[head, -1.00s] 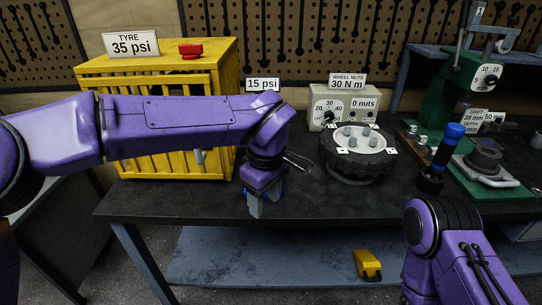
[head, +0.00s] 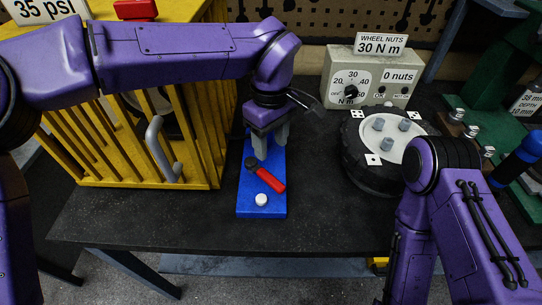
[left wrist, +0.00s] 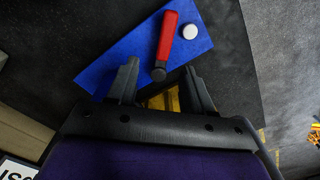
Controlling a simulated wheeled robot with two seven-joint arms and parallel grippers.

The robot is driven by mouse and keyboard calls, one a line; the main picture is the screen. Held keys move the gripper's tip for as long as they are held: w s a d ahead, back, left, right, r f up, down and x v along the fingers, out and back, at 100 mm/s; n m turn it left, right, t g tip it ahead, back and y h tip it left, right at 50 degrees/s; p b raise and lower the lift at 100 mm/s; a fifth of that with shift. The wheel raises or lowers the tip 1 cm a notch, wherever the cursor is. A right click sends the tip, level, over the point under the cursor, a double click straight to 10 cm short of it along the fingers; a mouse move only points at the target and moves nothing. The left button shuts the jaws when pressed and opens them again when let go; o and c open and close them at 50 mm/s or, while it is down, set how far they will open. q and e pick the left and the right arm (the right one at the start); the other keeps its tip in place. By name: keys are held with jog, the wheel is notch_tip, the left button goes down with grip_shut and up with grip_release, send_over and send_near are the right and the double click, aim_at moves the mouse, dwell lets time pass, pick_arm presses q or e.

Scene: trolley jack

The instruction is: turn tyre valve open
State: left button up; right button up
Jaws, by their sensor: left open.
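The tyre valve has a red lever (head: 270,181) on a dark round pivot (head: 251,163). It sits on a blue plate (head: 250,205) on the dark bench, with a white round knob (head: 261,200) near the plate's front end. The lever lies slantwise across the plate. My left gripper (head: 271,146) is open, fingers pointing down over the plate's far part, just behind the lever. In the left wrist view the open fingers (left wrist: 160,82) stand on either side of the pivot end, and the red lever (left wrist: 167,36) extends away from them. Nothing is between the fingers. My right gripper is out of view.
A yellow barred cage (head: 205,150) with a grey handle (head: 160,145) stands left of the plate. A wheel (head: 372,178) with nuts and a wheel-nut meter (head: 372,80) stand to the right. The bench (head: 180,220) is clear in front. My right arm is at the right.

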pick_arm(q)
send_over(271, 178)
jog(key=s, duration=0.1)
notch_tip(271, 178, down, 5)
jog(key=shift+r+p, duration=0.2)
jog(key=shift+p, duration=0.1)
jog(key=f, duration=0.2)
jog(key=w+f, duration=0.1)
jog(key=f, duration=0.2)
jog(key=shift+w+f, duration=0.1)
jog(key=shift+w, duration=0.1)
jog(key=shift+s, duration=0.4)
jog(key=shift+c, duration=0.3)
jog(key=shift+w, duration=0.15)
grip_shut()
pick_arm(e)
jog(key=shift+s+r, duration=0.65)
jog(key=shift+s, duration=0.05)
